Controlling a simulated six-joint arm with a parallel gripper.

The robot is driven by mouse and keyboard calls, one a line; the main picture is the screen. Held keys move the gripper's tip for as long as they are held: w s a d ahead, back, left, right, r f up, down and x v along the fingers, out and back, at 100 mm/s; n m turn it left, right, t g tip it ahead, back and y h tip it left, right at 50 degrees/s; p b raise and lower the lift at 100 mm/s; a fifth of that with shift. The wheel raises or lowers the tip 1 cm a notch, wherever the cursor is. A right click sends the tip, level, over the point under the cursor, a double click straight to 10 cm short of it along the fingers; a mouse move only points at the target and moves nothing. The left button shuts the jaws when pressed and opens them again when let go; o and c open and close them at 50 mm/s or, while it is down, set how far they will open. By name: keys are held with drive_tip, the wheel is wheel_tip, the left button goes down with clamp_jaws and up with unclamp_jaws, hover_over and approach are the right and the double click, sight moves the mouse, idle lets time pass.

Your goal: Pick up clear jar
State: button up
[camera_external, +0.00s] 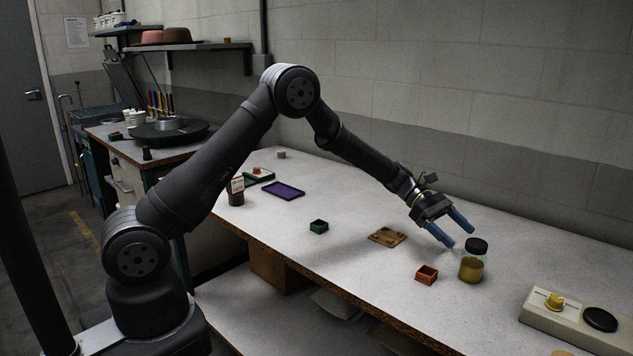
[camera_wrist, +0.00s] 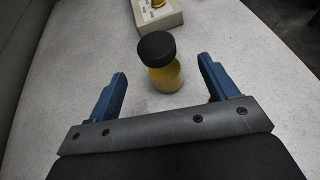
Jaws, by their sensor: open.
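The clear jar (camera_external: 472,267) stands upright on the table, with a black lid and yellow-brown contents. In the wrist view the jar (camera_wrist: 166,75) is ahead of my gripper (camera_wrist: 165,85), roughly centred between its two blue fingers. My gripper (camera_external: 460,228) is open and empty in the external view. Its fingers point down and to the right toward the jar, a little above and left of it. No contact between fingers and jar shows.
A tan tray (camera_external: 387,237), a green box (camera_external: 319,227) and a purple tray (camera_external: 284,191) lie farther left. A beige control box (camera_external: 563,318) with a yellow knob is at the right. The wall runs behind the table.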

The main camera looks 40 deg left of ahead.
sight(476, 252)
drive_tip(key=shift+f+x, duration=0.15)
drive_tip(key=shift+x, duration=1.6)
drive_tip(key=shift+f+x, duration=0.1)
drive_tip(key=shift+x, duration=1.7)
drive_tip(key=shift+w+a+r, duration=0.1)
drive_tip(key=c, duration=1.3)
